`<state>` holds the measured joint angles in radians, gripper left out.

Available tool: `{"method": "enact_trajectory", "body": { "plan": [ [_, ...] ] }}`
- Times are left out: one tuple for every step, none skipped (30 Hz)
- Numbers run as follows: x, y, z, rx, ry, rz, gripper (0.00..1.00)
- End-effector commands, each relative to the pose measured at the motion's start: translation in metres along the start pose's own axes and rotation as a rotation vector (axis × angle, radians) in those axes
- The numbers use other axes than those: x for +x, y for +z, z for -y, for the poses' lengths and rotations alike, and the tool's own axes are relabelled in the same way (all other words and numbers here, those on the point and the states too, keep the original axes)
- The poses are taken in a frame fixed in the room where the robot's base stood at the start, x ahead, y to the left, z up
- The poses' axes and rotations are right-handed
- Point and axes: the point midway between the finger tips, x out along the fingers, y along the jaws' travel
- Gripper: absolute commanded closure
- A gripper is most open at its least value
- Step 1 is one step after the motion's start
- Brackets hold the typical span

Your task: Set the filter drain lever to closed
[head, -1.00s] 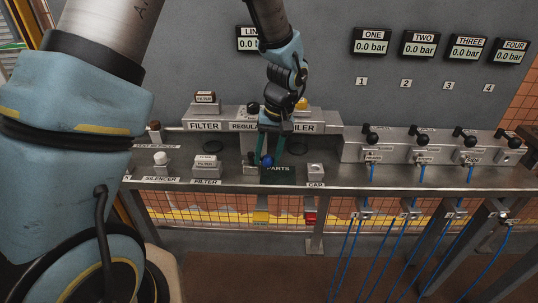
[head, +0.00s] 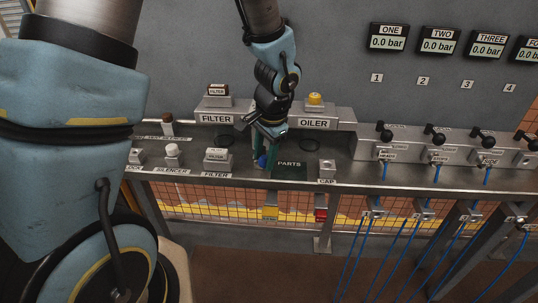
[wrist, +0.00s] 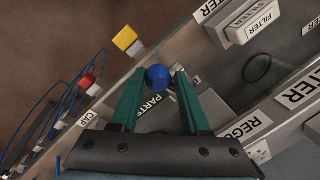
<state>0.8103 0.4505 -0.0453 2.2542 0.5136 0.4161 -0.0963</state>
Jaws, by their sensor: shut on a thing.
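I cannot tell whether the ball is loose or a lever's knob; no stem shows. The block labelled FILTER (head: 214,118) stands behind and to the left, with a small filter piece (head: 217,90) on top. I cannot make out a drain lever or its position; my gripper and wrist hide the regulator area.
The PARTS mat (head: 289,172) and a cap block (head: 327,169) lie to the right. Another filter piece (head: 218,157) and a silencer (head: 172,152) stand to the left. The OILER block (head: 314,122) is behind. Blue hoses (head: 388,230) hang at the front right.

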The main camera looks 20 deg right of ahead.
Motion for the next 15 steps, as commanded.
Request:
{"method": "enact_trajectory", "body": {
  "plan": [
    [-0.0026, -0.0026, 0.0027, 0.031, -0.003, -0.018, 1.00],
    [-0.0025, -0.0020, 0.0033, 0.049, -0.003, -0.022, 1.00],
    [-0.0024, -0.0011, 0.0037, 0.071, -0.003, -0.026, 1.00],
    [-0.0023, -0.0005, 0.0041, 0.088, -0.003, -0.029, 1.00],
    [-0.0022, 0.0001, 0.0044, 0.103, -0.003, -0.032, 1.00],
    [-0.0020, 0.0007, 0.0049, 0.122, -0.003, -0.036, 1.00],
    [-0.0019, 0.0011, 0.0052, 0.134, -0.003, -0.038, 1.00],
    [-0.0018, 0.0015, 0.0056, 0.145, -0.003, -0.040, 1.00],
    [-0.0017, 0.0021, 0.0061, 0.159, -0.003, -0.043, 1.00],
    [-0.0016, 0.0024, 0.0064, 0.167, -0.004, -0.044, 1.00],
    [-0.0015, 0.0026, 0.0066, 0.174, -0.004, -0.046, 1.00],
    [-0.0015, 0.0028, 0.0068, 0.184, -0.004, -0.048, 1.00],
    [-0.0014, 0.0028, 0.0070, 0.190, -0.004, -0.049, 1.00],
    [-0.0014, 0.0029, 0.0071, 0.194, -0.004, -0.050, 1.00],
    [-0.0014, 0.0029, 0.0072, 0.199, -0.004, -0.052, 1.00]
  ]
}}
